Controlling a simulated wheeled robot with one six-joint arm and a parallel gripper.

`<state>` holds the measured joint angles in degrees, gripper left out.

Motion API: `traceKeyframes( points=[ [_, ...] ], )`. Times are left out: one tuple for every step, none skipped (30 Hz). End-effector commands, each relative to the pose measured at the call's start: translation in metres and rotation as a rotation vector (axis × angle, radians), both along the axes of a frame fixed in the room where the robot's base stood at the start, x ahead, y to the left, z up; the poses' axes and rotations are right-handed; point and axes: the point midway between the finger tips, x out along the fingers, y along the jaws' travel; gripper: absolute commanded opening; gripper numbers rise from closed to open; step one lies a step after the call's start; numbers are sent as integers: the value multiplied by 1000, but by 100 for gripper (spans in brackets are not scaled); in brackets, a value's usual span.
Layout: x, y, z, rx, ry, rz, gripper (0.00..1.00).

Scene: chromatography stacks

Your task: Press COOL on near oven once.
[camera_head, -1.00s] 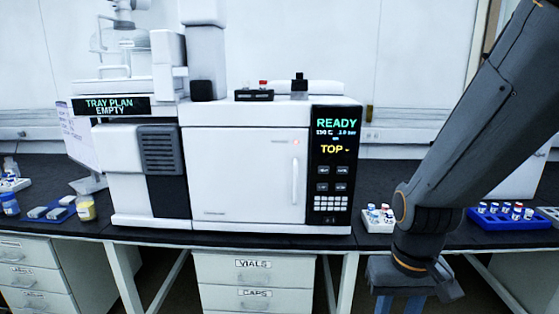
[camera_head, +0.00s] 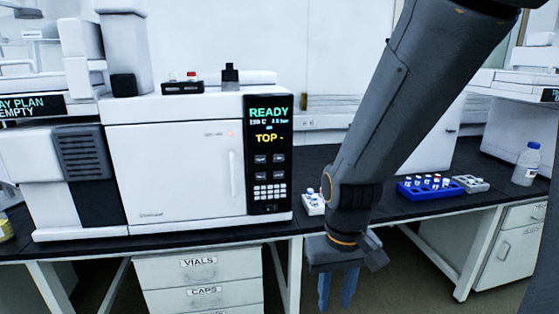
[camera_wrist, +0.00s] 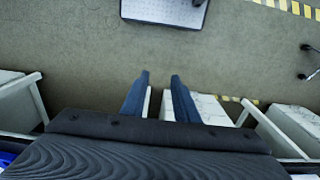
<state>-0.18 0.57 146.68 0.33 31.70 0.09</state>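The near oven (camera_head: 175,165) is a white box with a closed door on the dark bench, left of centre in the head view. Its black control panel (camera_head: 268,155) reads READY in green and TOP in yellow. Small dark buttons (camera_head: 269,168) and a light keypad sit below the text; the button labels are too small to read. My gripper (camera_head: 337,292) hangs pointing down in front of the bench edge, right of and lower than the panel, apart from the oven. In the wrist view its two blue fingers (camera_wrist: 158,92) are spread with nothing between them.
A white vial rack (camera_head: 312,203) stands just right of the oven, partly behind my arm. A blue rack (camera_head: 428,189) with several vials, a grey tray (camera_head: 470,184) and a bottle (camera_head: 527,164) are farther right. Drawers (camera_head: 203,285) are under the bench.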

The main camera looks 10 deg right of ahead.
Motion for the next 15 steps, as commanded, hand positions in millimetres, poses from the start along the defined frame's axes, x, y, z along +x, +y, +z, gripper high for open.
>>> traceKeyframes(
  points=[
    [0, 0, 0, 0, 0, 0, 18],
    [0, 0, 0, 0, 0, 0, 13],
    [0, 0, 0, 0, 0, 0, 6],
    [0, 0, 0, 0, 0, 0, 1],
    [0, 0, 0, 0, 0, 0, 0],
    [0, 0, 0, 0, 0, 0, 0],
    [0, 0, 0, 0, 0, 0, 0],
    [0, 0, 0, 0, 0, 0, 0],
    [0, 0, 0, 0, 0, 0, 0],
    [0, 0, 0, 0, 0, 0, 0],
    [0, 0, 0, 0, 0, 0, 0],
    [0, 0, 0, 0, 0, 0, 0],
    [0, 0, 0, 0, 0, 0, 0],
    [0, 0, 0, 0, 0, 0, 0],
    [0, 0, 0, 0, 0, 0, 0]
  ],
)
